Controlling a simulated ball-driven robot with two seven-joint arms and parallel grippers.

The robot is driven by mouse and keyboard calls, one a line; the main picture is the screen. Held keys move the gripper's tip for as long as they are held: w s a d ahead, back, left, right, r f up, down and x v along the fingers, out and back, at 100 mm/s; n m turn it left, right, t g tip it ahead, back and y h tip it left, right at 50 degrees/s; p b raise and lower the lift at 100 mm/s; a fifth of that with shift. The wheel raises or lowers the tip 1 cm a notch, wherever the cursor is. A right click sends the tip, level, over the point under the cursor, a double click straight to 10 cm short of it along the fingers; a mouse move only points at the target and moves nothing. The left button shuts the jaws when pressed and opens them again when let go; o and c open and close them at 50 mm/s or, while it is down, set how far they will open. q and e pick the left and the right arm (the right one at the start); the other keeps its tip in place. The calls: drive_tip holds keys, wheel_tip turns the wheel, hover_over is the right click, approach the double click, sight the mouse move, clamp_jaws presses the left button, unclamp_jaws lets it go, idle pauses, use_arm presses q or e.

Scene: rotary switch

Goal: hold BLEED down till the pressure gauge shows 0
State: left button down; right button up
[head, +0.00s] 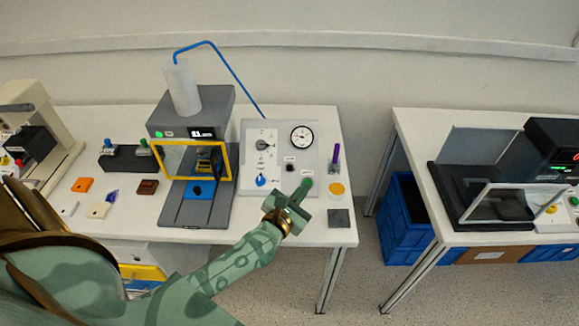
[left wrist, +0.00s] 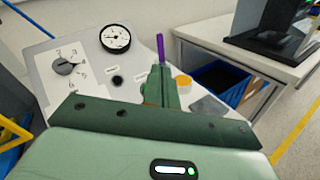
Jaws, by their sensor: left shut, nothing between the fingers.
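The white control panel (head: 250,140) sits on the table and also shows in the left wrist view (left wrist: 85,88). Its round pressure gauge (head: 302,136) is at the top right; it is larger in the left wrist view (left wrist: 116,39), but I cannot read its value surely. A small black button (head: 289,167) is below the gauge, uncovered. My left gripper (head: 304,188) is shut and empty, its fingertips at the panel's lower right, right of the black button. The fingers hide what lies under them; I cannot tell whether they touch it. The small labels are unreadable, so BLEED cannot be made out.
A rotary knob (head: 262,145) and a blue knob (head: 261,180) are on the panel's left. A purple upright item (head: 336,154), a yellow disc (head: 337,188) and a grey square (head: 339,218) are on its right. A machine with a yellow-framed guard (head: 165,147) stands left of the panel.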

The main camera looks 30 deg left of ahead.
sight(290, 168)
use_arm(q)
drive_tip(key=w+a+r+n+y, duration=0.1)
drive_tip(key=a+n+y, duration=0.1)
drive_tip(key=n, duration=0.5)
drive_tip(key=w+a+r+n+g+y, duration=0.1)
drive_tip(key=a+n+y, duration=0.1)
drive_tip(key=n, duration=0.4)
drive_tip(key=shift+w+a+r+n+y, duration=0.15)
drive_tip(key=shift+a+r+n+y, duration=0.25)
drive_tip(key=shift+a, duration=0.5)
use_arm(e)
drive_tip(key=shift+w+d, duration=0.15)
drive_tip(key=shift+d, duration=0.15)
drive_tip(key=shift+a, duration=0.15)
